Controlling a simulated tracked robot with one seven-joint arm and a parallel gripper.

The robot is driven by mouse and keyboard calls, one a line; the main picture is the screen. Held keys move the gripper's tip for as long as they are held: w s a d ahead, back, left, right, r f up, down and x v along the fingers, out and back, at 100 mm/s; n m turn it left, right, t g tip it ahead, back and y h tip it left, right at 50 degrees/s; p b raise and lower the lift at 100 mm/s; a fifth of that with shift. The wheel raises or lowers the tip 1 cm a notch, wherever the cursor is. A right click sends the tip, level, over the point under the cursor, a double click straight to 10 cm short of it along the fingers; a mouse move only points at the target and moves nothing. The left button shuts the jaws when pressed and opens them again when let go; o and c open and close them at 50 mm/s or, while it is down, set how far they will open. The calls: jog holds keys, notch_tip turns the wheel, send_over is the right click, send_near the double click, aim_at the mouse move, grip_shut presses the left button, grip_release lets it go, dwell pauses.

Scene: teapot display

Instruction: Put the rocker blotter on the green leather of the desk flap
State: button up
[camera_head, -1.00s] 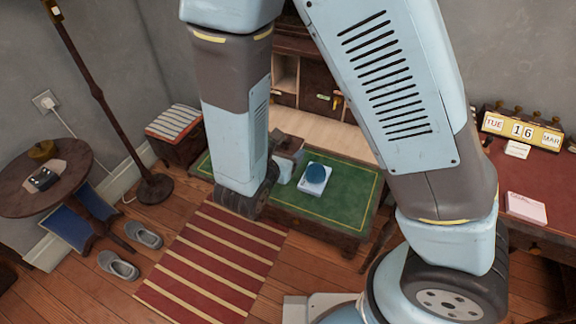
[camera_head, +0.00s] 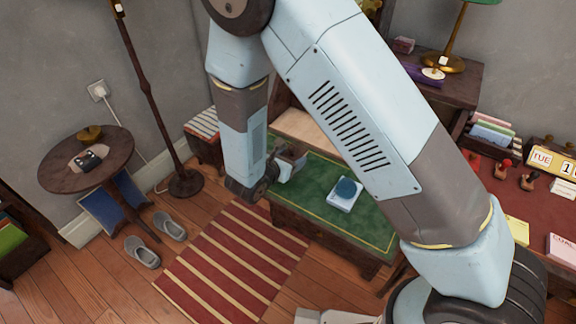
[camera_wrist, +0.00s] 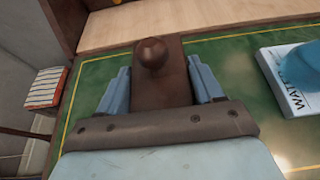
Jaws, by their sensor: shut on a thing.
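The rocker blotter (camera_wrist: 160,95), dark brown with a round knob (camera_wrist: 151,53), is between the two blue fingers of my gripper (camera_wrist: 159,85) in the wrist view. The gripper is shut on it. In that view it lies over the left part of the green leather (camera_wrist: 225,65) of the desk flap, inside the yellow border line. In the head view my gripper (camera_head: 285,165) is at the left of the green leather (camera_head: 310,200), partly behind my wrist. I cannot tell whether the blotter touches the leather.
Pale wood (camera_wrist: 200,22) lies behind the leather. A striped-top stool (camera_wrist: 46,87) is left. Bare leather lies between gripper and block.

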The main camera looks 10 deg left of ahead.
jog(key=shift+w+a+f, duration=0.3)
jog(key=shift+f, duration=1.7)
jog(key=o, duration=1.2)
jog(key=shift+o, duration=0.2)
jog(key=v, duration=1.2)
